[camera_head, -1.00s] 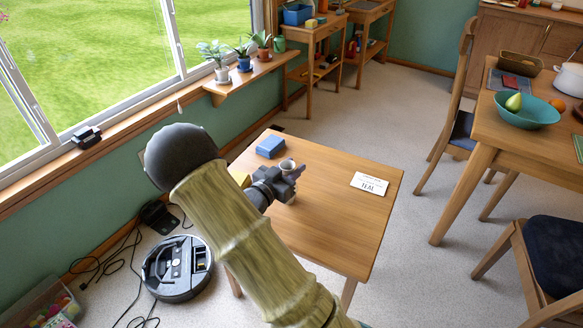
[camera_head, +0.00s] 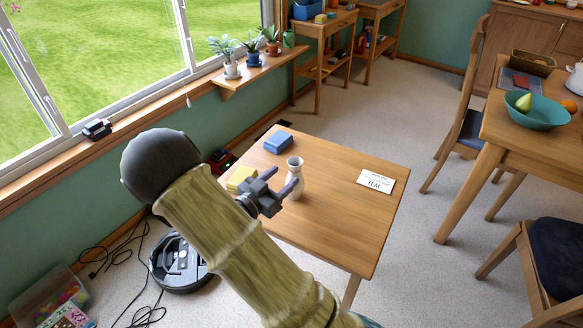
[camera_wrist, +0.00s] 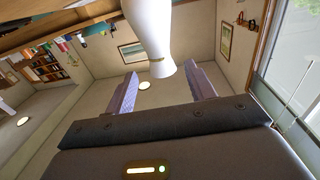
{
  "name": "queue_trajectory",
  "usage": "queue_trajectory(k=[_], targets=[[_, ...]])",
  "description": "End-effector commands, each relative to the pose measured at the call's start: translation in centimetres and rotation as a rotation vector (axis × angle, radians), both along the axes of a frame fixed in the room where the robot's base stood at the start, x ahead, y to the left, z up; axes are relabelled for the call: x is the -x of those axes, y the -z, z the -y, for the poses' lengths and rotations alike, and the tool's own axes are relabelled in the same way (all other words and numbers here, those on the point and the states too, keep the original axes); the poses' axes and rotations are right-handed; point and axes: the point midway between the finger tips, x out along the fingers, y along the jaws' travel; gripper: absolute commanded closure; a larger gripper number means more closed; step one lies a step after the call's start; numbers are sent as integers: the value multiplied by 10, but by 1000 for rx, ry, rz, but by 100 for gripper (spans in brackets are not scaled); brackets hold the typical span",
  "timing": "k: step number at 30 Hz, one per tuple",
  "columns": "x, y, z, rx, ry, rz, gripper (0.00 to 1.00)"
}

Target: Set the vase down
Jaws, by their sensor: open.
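The white vase (camera_head: 294,178) stands upright on the small wooden table (camera_head: 345,225), left of its middle. It also shows in the wrist view (camera_wrist: 151,38), at the top, beyond the fingertips. My gripper (camera_head: 284,183) is open, just to the left of the vase in the head view. Whether a finger still touches the vase cannot be told.
A blue block (camera_head: 279,142) and a yellow block (camera_head: 241,178) lie on the table's left side. A white card reading TEAL (camera_head: 376,181) lies to the right. The table's middle and front are bare. A robot vacuum (camera_head: 178,262) sits on the floor at left.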

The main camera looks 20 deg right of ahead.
Motion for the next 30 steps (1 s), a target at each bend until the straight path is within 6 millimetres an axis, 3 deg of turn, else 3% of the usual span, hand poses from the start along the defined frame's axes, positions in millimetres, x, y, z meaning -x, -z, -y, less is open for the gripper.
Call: queue_trajectory(k=[4, 9, 26, 30], targets=[[12, -1, -24, -1, -4, 0, 45], [18, 0, -34, -1, -1, 0, 45], [18, 0, -34, -3, -2, -1, 45], [11, 3, -31, -66, -37, -25, 45]])
